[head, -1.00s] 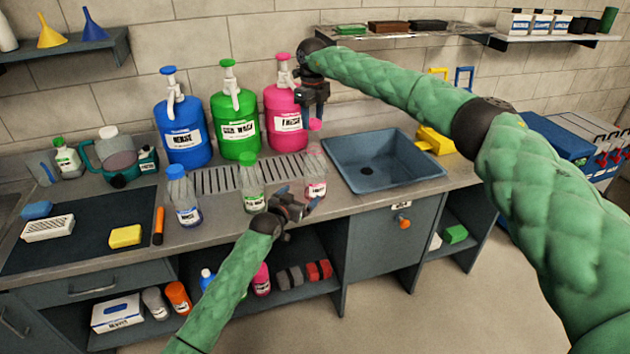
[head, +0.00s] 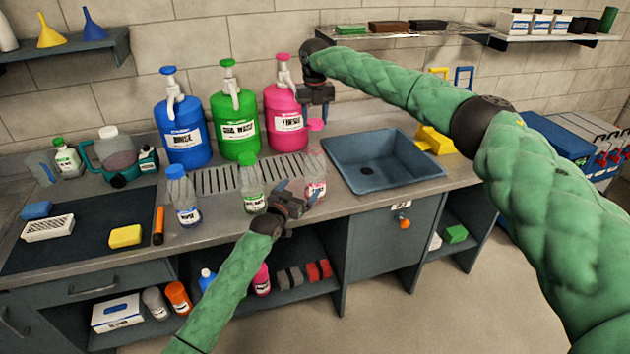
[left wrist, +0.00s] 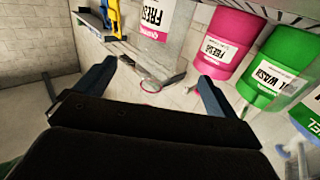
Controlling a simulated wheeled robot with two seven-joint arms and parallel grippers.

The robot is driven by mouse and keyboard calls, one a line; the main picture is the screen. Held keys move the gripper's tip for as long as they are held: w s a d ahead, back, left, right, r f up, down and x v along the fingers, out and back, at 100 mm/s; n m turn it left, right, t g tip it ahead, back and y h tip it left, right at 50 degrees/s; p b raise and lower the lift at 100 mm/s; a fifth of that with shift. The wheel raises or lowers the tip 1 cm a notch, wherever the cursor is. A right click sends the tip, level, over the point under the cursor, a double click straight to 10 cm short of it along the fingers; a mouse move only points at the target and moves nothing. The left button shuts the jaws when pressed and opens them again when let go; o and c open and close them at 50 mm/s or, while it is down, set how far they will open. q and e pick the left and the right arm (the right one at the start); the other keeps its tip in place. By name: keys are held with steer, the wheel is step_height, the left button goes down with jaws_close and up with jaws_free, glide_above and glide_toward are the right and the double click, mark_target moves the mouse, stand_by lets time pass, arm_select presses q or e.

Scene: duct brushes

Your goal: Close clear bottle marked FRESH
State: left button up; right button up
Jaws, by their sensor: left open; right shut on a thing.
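The clear FRESH bottle (head: 315,172) stands upright on the counter between the drain grille and the sink. Its white label with pink trim shows upside down in the left wrist view (left wrist: 155,18). A pink cap (head: 315,125) is above the bottle's top; I cannot tell whether it touches the neck. My right gripper (head: 317,110) is shut on the cap from above. My left gripper (head: 298,191) is open, low in front of the bottle, its fingers pointing towards it. In the left wrist view the bottle appears between the two fingers (left wrist: 155,82), not gripped.
A green-capped clear bottle (head: 252,185) stands just left of my left gripper, and a blue-capped one (head: 183,198) farther left. Pink (head: 285,120), green (head: 235,125) and blue (head: 183,130) pump jugs stand behind. The sink (head: 385,162) is to the right.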

mark_target(316, 171)
arm_select(q)
steer(key=shift+x, duration=6)
steer(key=shift+c, duration=0.2)
steer(key=c, duration=1.4)
arm_select(e)
steer(key=shift+f, duration=2.45)
steer(key=shift+f, duration=0.15)
steer(key=shift+f, duration=0.7)
steer(key=shift+f, duration=0.6)
